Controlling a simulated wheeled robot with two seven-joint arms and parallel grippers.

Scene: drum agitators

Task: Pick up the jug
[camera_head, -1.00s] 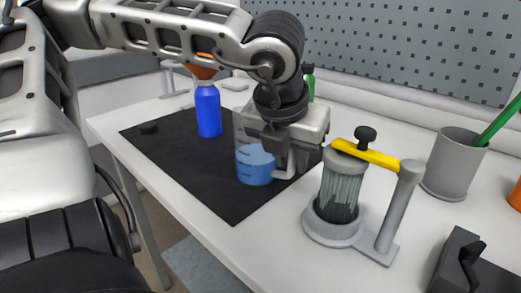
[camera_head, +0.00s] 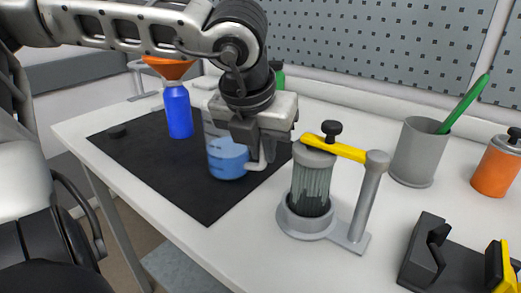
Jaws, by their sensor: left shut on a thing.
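The jug (camera_head: 226,158) is a clear vessel with blue liquid in its lower part. It stands upright over the dark mat (camera_head: 204,201), near its right side. My left gripper (camera_head: 257,148) is shut on the jug at its right side, where the handle is. The gripper body hides the handle and part of the jug's upper right. I cannot tell whether the jug's base touches the mat. My right gripper is not in view.
A blue bottle (camera_head: 179,112) with an orange funnel (camera_head: 168,68) stands left of the jug. A stand (camera_head: 305,220) with a ribbed cylinder and yellow arm is close at right. Further right are a grey cup (camera_head: 414,153), an orange can (camera_head: 495,170) and a black notched block (camera_head: 425,250).

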